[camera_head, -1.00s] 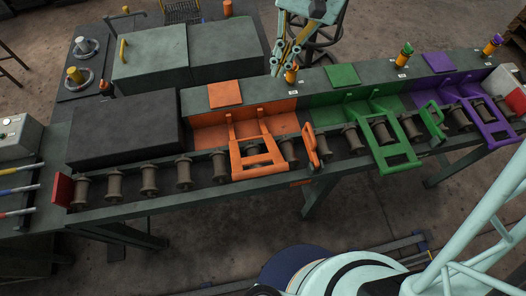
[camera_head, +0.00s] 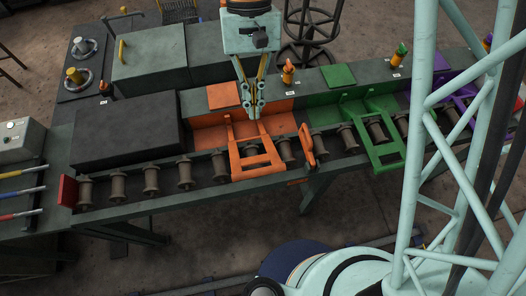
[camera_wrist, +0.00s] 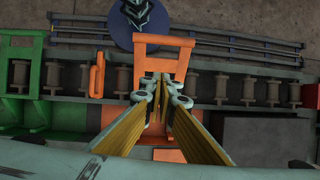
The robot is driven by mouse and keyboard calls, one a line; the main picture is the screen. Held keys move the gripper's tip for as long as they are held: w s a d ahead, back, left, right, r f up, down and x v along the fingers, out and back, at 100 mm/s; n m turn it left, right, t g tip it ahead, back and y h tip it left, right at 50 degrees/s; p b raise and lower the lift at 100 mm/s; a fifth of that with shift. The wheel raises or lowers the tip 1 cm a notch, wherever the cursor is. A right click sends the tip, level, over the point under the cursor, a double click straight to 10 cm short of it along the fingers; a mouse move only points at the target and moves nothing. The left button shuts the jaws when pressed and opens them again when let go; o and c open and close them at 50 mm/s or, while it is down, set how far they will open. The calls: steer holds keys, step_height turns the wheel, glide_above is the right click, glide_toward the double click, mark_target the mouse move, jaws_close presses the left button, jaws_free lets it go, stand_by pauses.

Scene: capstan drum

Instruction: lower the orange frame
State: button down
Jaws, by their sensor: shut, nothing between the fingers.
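The orange frame (camera_head: 257,174) is an open frame with two side arms and cross bars. It reaches from the orange bay across the roller line to the bench's front edge. It also shows in the wrist view (camera_wrist: 165,40), partly hidden by my fingers. My gripper (camera_head: 254,113) points down, shut and empty, at the back end of the orange frame, between its arms as seen from the head. In the wrist view the fingertips (camera_wrist: 162,88) overlap the frame's opening. I cannot tell whether they touch it.
A small orange handle (camera_head: 307,145) stands just right of the frame. An orange-topped post (camera_head: 288,72) stands behind it. The green frame (camera_head: 382,145) is farther right, and a dark box (camera_head: 125,130) is at left. My arm hides part of the right side.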

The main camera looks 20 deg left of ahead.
steer(key=shift+s+d+n+h, duration=0.3)
steer(key=shift+s+h, duration=0.1)
steer(key=shift+s, duration=0.2)
steer(key=shift+f, duration=0.1)
glide_toward(261, 161)
steer(key=shift+s+d+f, duration=0.3)
steer(key=shift+s+f, duration=0.35)
steer(key=shift+s, duration=0.1)
steer(key=shift+s+d+f, duration=0.3)
steer(key=shift+s+d, duration=0.05)
steer(key=shift+s, duration=0.2)
steer(key=shift+s+d+f, duration=0.25)
steer(key=shift+s+d, duration=0.05)
steer(key=shift+s, duration=0.25)
steer(key=shift+s+d+f, duration=0.25)
steer(key=shift+s+d, duration=0.05)
steer(key=shift+s, duration=0.2)
steer(key=shift+s+f, duration=0.15)
